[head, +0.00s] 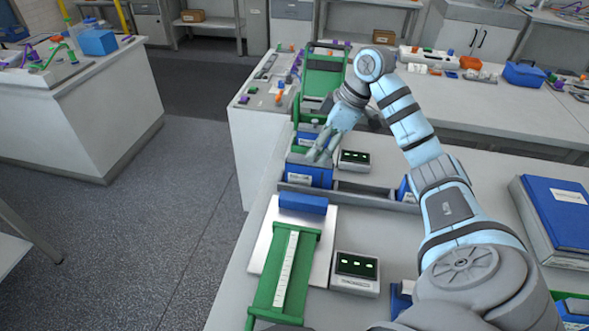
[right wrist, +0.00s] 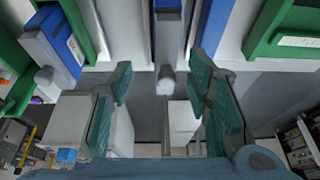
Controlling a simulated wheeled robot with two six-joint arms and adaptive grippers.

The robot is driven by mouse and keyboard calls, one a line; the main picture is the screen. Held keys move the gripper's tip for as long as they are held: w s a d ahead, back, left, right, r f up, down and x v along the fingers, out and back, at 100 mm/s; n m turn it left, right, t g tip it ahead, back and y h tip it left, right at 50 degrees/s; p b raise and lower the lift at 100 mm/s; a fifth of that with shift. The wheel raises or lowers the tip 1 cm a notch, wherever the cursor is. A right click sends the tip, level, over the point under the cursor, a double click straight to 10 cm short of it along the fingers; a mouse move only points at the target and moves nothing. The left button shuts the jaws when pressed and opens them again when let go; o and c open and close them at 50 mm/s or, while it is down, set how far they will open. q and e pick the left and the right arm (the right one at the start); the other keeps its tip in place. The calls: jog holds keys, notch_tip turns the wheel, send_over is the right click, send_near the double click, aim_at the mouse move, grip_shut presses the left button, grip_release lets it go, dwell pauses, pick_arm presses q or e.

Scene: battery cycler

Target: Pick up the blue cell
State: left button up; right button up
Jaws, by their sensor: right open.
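My right gripper (head: 322,150) reaches in over the back of the near bench, close to a blue block with a white label (head: 308,175). In the right wrist view its two teal fingers (right wrist: 165,110) are spread wide with nothing held between them. A grey-and-blue upright part with a pale round knob (right wrist: 166,82) shows beyond the gap between the fingers. A labelled blue block (right wrist: 52,42) stands left of the fingers there. I cannot tell which blue block is the cell meant. My left gripper is not in view.
A green rack (head: 323,75) stands behind the gripper. Small display boxes (head: 355,160) (head: 357,270) sit on the bench. A green frame with a white strip (head: 284,270) and a blue bar (head: 303,203) lie nearer. A blue binder (head: 562,210) is at right. Green frames (right wrist: 285,30) flank the wrist view.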

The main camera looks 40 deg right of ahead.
aim_at(312, 169)
jog(key=x, duration=0.5)
jog(key=s+x, duration=0.1)
jog(key=x, duration=0.1)
jog(key=shift+w+f, duration=0.15)
jog(key=shift+f, duration=0.3)
jog(key=shift+w+d+f, duration=0.1)
jog(key=shift+w, duration=0.1)
jog(key=shift+s, duration=0.35)
jog(key=shift+c, duration=1.2)
jog(key=shift+s+r, duration=0.25)
jog(key=shift+r, duration=0.05)
jog(key=c, duration=0.6)
grip_shut()
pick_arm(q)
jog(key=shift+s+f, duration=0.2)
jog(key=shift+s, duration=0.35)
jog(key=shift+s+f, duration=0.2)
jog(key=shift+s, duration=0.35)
pick_arm(e)
jog(key=shift+w+f, duration=0.1)
jog(key=shift+w, duration=0.05)
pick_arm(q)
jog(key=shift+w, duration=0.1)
